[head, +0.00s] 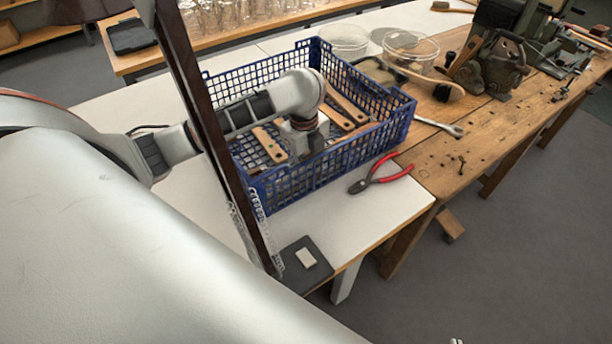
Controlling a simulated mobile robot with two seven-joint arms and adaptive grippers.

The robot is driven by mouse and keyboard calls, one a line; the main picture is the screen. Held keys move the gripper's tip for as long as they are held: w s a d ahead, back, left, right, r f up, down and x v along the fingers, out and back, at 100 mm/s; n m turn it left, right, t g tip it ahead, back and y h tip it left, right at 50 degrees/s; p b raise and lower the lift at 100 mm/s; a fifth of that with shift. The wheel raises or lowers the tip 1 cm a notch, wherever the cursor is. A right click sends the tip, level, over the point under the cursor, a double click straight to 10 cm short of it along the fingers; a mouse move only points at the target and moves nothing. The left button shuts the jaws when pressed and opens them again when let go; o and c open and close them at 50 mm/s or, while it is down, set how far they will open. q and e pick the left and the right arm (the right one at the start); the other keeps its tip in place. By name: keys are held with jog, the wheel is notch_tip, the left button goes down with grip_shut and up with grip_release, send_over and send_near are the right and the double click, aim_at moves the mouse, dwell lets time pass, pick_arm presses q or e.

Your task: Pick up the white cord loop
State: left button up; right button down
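A white, twisted cord, which looks like the cord loop, shows beside the lower part of a dark post (231,165), with a stretch on its right side (257,204). The post hides part of it, so I cannot tell its full shape. My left arm passes behind the post and reaches into the blue crate (287,190). My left gripper (303,150) points down inside the crate, among wooden brush blocks (269,145). Its fingertips are too small and shaded to tell whether they are open or hold anything. My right gripper is not clearly in view.
Red-handled pliers (386,178) lie right of the crate. A dark pad (317,278) with a pale block (306,258) lies at the table's front corner. A wrench (440,127), clear bowls (411,46) and a machine (497,62) are on the wooden bench.

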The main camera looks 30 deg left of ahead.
pick_arm(q)
jog(key=shift+r, duration=0.1)
grip_shut()
